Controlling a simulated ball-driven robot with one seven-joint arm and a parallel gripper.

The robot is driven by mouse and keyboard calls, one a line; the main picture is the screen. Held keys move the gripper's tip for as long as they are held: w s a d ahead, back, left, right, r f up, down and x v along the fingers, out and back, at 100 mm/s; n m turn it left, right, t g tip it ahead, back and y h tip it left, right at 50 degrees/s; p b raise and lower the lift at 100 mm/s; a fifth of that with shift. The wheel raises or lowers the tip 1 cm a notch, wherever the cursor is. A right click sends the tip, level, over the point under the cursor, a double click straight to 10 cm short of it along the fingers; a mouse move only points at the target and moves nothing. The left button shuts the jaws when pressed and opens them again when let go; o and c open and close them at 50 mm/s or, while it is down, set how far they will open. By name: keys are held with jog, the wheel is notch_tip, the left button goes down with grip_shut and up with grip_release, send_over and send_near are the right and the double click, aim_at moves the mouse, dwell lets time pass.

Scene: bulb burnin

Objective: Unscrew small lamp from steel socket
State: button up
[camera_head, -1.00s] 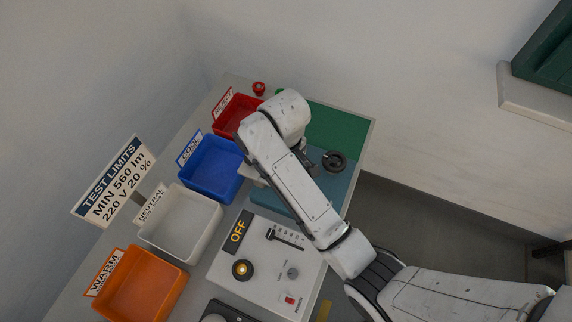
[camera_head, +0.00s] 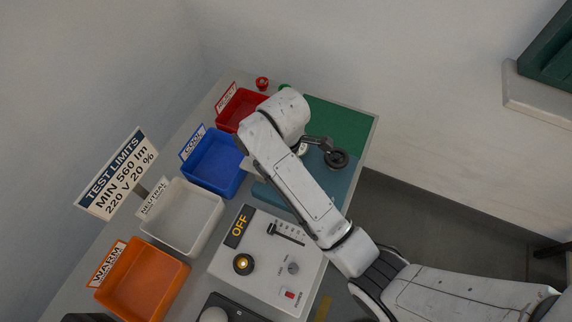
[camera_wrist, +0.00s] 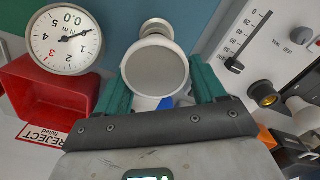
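In the wrist view a small lamp (camera_wrist: 156,68), with a round grey face and a white rim, is between the teal fingers of my gripper (camera_wrist: 160,78). The fingers stand apart, one at each side of it. Its edges lie against or very near them; I cannot tell whether they press on it. A smaller pale round piece (camera_wrist: 155,27) shows just beyond the lamp; whether it is the steel socket is unclear. In the head view my arm hides the gripper and the lamp.
Blue (camera_head: 213,164), white (camera_head: 183,217) and orange (camera_head: 142,284) trays line the left. The control panel (camera_head: 268,262) shows OFF.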

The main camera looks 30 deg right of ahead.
jog(key=shift+o, duration=1.4)
jog(key=shift+a, duration=0.1)
jog(key=m, duration=0.4)
jog(key=shift+w+d+m, duration=0.2)
jog(key=shift+d+m, duration=0.15)
jog(key=shift+m, duration=0.05)
jog(key=m, duration=0.3)
jog(key=shift+w+d+m, duration=0.1)
jog(key=shift+d+m, duration=0.15)
jog(key=shift+m, duration=0.15)
jog(key=m, duration=0.5)
jog(key=shift+w+d, duration=0.1)
jog(key=shift+d, duration=0.2)
jog(key=m, duration=0.5)
jog(key=shift+d, duration=0.35)
jog(key=m, duration=0.4)
jog(key=shift+w+d, duration=0.15)
jog(key=shift+d, duration=0.1)
jog(key=shift+c, duration=0.5)
